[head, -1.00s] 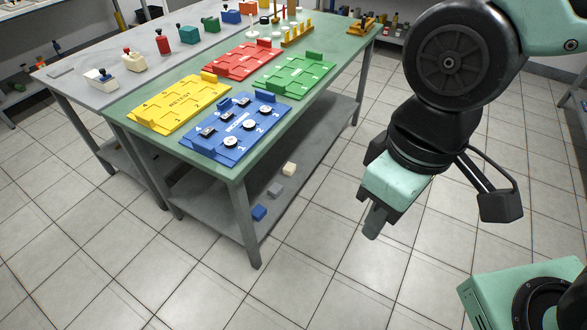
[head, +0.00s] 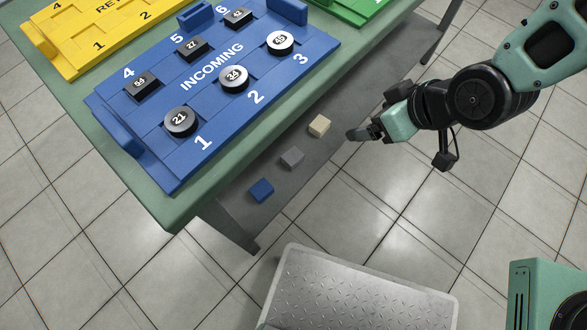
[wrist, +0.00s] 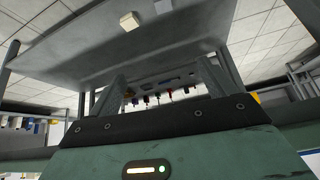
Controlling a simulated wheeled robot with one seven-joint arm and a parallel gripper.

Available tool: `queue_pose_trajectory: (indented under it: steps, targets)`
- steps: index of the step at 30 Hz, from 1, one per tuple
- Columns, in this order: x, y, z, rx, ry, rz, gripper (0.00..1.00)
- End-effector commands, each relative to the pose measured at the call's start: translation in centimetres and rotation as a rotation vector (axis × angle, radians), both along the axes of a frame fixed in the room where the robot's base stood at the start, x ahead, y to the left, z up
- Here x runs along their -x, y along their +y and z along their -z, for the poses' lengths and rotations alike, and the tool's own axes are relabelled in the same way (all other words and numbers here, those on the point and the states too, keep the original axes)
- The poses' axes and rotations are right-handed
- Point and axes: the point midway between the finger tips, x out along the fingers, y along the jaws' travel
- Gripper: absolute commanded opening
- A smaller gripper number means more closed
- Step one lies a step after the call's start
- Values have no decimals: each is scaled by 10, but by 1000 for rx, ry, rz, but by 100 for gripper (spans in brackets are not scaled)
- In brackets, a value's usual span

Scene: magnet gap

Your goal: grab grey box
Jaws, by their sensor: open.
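The grey box (head: 292,157) is a small block on the lower shelf (head: 240,200) of the green table. It lies between a blue box (head: 261,190) and a cream box (head: 319,125), apart from both. In the wrist view the grey box (wrist: 162,6) is cut by the top edge, beside the cream box (wrist: 129,21). My gripper (head: 354,134) is at the shelf's right side, nearest the cream box and short of the grey one. In the wrist view my gripper (wrist: 161,72) has its fingers spread with nothing between them.
The green tabletop (head: 170,205) overhangs the shelf on the left. It carries a blue INCOMING board (head: 205,85) with numbered pieces, a yellow board (head: 75,50) and a green board (head: 350,10). A table leg (head: 232,228) stands near the blue box.

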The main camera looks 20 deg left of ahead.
Motion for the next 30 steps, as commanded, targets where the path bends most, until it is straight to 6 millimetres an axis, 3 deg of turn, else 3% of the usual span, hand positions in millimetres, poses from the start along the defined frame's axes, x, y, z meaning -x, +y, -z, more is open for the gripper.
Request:
queue_pose_trajectory:
  steps: [1, 3, 9, 15, 21, 26, 30]
  targets:
    - [-1, 6, 50, -30, -11, -14, 84]
    - [-3, 15, 87, -81, -44, -37, 84]
    - [-2, 35, 190, -235, -138, -75, 84]
    - [8, 44, 280, -383, -229, -71, 84]
    - [17, 44, 331, -486, -300, -43, 84]
    - [20, 43, 345, -520, -327, -29, 84]
    - [14, 55, 352, -530, -336, -27, 84]
